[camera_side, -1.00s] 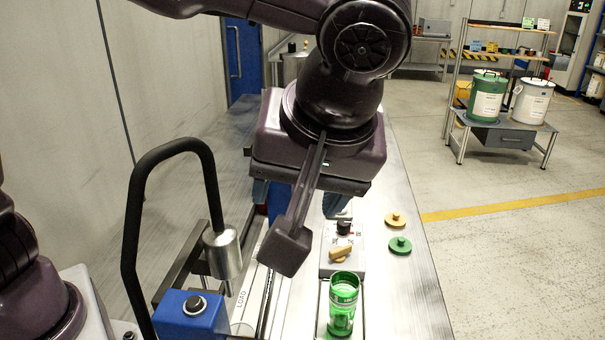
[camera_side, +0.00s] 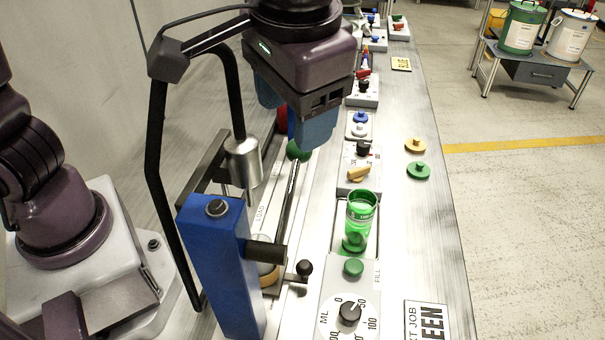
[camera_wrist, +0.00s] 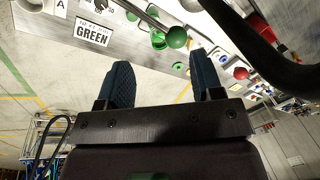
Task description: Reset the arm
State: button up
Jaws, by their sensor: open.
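My gripper (camera_side: 292,122) hangs above the bench in the side view, its two blue fingers apart with nothing seen between them. The fingers also show in the wrist view (camera_wrist: 163,82), apart and empty. A green transparent cup (camera_side: 360,218) stands upright on the bench, to the right of and nearer than my gripper. A green ball-shaped knob (camera_side: 298,150) shows just below my fingers; whether they touch it I cannot tell. A red ball (camera_side: 283,117) is partly hidden behind the fingers.
A dial panel (camera_side: 349,312) is in front. Yellow (camera_side: 415,145) and green (camera_side: 418,170) lids lie on the right of the bench. A sign reading GREEN (camera_wrist: 92,32) lies flat.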

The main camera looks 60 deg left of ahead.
jog(key=s+a+m+h, duration=0.1)
jog(key=a, duration=0.2)
jog(key=s+a+m+t+h, duration=0.1)
jog(key=a, duration=0.2)
jog(key=s+a+m+t, duration=0.1)
jog(key=a, duration=0.3)
jog(key=shift+s+a+h, duration=0.1)
jog(key=shift+s+h, duration=0.3)
jog(key=s+a+r+n+t, duration=0.1)
jog(key=s+a+n+t, duration=0.1)
jog(key=a, duration=0.5)
jog(key=shift+s+a+n+t+y, duration=0.3)
jog(key=shift+s+n, duration=0.2)
jog(key=shift+s, duration=0.35)
